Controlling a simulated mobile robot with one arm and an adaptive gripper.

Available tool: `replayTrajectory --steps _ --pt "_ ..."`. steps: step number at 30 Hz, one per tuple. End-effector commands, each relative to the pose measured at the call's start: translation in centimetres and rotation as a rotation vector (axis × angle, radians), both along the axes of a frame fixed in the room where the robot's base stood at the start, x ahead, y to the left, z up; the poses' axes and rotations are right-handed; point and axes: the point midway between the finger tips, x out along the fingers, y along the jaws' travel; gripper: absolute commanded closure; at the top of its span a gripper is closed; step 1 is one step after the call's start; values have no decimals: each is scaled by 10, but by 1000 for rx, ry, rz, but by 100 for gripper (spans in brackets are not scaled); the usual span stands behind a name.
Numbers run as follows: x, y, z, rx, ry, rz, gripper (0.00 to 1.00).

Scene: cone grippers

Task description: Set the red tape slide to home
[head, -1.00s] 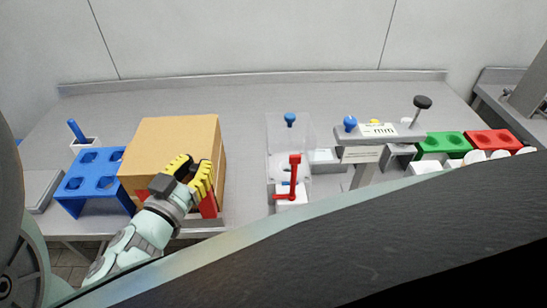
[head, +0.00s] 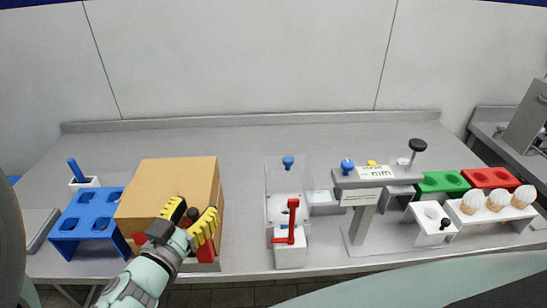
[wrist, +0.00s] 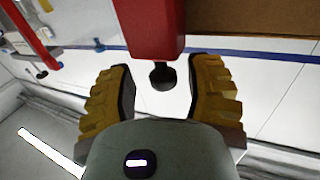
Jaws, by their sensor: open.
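A red block (wrist: 150,25), which I take to be the red tape slide, shows at the top of the wrist view with a black knob (wrist: 163,76) below it. My gripper (wrist: 163,88) is open, with one yellow finger on each side of the knob. I see gaps to both fingers. In the head view my gripper (head: 191,214) is at the front of a tan box (head: 180,180). Red parts (head: 206,251) show at the box's front, partly hidden by my gripper. Home marks are not readable.
A blue rack (head: 87,221) stands left of the box. To the right are a clear tray with a red lever (head: 291,218), a grey measuring stand (head: 375,180), green (head: 441,183) and red (head: 490,178) holders and a white rack (head: 495,216). Bench is clear behind the box.

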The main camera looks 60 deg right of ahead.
Motion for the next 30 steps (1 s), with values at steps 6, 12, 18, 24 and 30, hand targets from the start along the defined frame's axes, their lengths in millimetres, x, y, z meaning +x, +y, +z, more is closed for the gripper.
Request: replayTrajectory --steps 6,12,18,24,30 --pt "17 12 2 4 0 8 49" --pt "41 31 3 2 -1 9 49" --pt "66 50 2 1 -2 8 49" --pt "93 71 1 1 -1 13 49" --pt "118 91 1 -1 -3 9 49"
